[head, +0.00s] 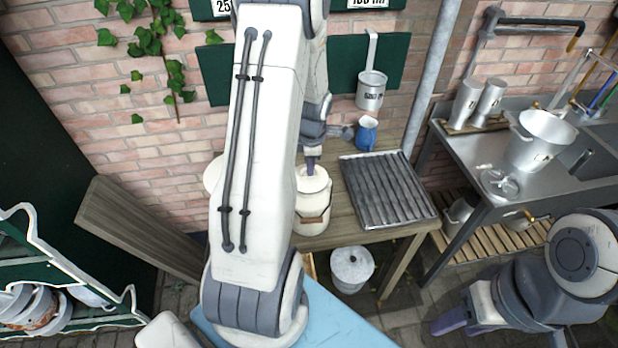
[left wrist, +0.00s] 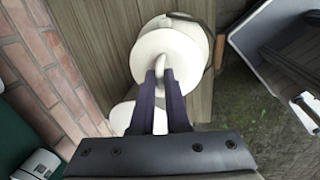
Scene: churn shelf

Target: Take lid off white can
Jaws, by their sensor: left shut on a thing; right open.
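The white can (head: 312,222), cream-white with a wooden-gripped wire handle, stands on the wooden table under my left arm. Its round white lid (head: 316,182) also shows in the left wrist view (left wrist: 150,44), with a small loop handle in its middle. My left gripper (head: 311,168) points down at the lid; its dark fingers are shut on the loop handle, as the left wrist view shows (left wrist: 162,80). Part of the can shows past the lid's edge in that view; I cannot tell whether lid and rim touch. My right gripper (head: 452,322) is open and empty, low at the right.
A ridged metal rack (head: 385,190) lies right of the can, with a blue jug (head: 367,133) behind it. Another white round thing (head: 212,174) is partly hidden left of my arm. A lidded pail (head: 352,267) stands below. A steel sink bench (head: 470,160) is at right.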

